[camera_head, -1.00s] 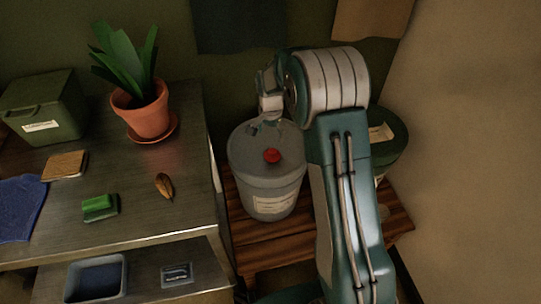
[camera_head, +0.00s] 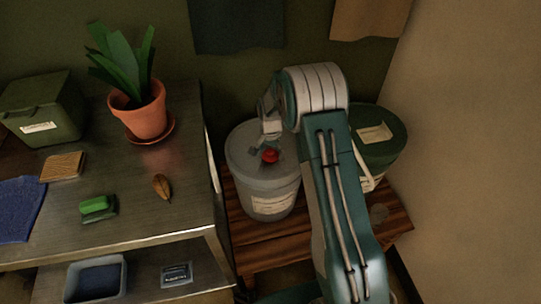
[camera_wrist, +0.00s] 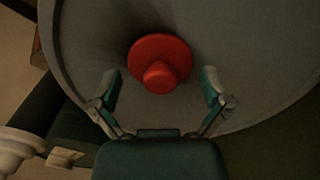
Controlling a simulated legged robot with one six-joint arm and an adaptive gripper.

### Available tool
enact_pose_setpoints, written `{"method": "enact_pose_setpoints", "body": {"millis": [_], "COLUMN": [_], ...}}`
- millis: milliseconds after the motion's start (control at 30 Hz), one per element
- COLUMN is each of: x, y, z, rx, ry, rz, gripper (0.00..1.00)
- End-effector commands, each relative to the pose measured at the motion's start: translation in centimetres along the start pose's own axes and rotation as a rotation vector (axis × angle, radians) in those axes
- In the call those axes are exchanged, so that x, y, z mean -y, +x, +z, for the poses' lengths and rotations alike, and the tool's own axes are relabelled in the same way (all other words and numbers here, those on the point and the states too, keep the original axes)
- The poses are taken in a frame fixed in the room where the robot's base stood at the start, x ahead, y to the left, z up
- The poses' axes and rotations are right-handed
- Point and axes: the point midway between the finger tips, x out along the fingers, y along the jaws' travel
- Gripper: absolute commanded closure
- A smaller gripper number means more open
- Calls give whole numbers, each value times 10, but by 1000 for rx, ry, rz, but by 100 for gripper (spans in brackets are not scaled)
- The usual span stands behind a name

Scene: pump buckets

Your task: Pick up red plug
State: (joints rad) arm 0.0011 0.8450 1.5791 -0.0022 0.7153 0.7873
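The red plug (camera_head: 270,156) sits on the lid of the grey bucket (camera_head: 272,203). In the wrist view the plug (camera_wrist: 160,64) is a round red disc with a raised knob, on the grey lid (camera_wrist: 240,60). My gripper (camera_wrist: 160,84) is open, with one finger on each side of the plug's lower part. The fingers do not touch the plug. In the head view my gripper (camera_head: 262,150) is just above the lid, close to the plug, and its fingers are small and hard to make out.
The grey bucket and a green bucket (camera_head: 383,140) stand on a wooden bench (camera_head: 285,250). My arm passes in front of the green bucket. A metal table (camera_head: 150,215) at the left holds a potted plant (camera_head: 143,112), a green box (camera_head: 42,108) and small items.

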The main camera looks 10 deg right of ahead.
Motion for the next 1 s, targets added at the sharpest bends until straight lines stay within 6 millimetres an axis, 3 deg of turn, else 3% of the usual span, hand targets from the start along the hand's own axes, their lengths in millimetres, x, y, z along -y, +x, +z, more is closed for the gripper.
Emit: {"method": "enact_pose_setpoints", "body": {"millis": [33,133,200,300,767,1000], "x": [0,0,0,1,0,1], "y": [0,0,0,0,3,-15], "z": [0,0,0,0,2,1], "rx": [0,0,0,0,4,4], "ry": [-1,-1,-1,-1,-1,-2], "rz": [0,0,0,0,4,2], "gripper": [32,60,73,82,86,93]}}
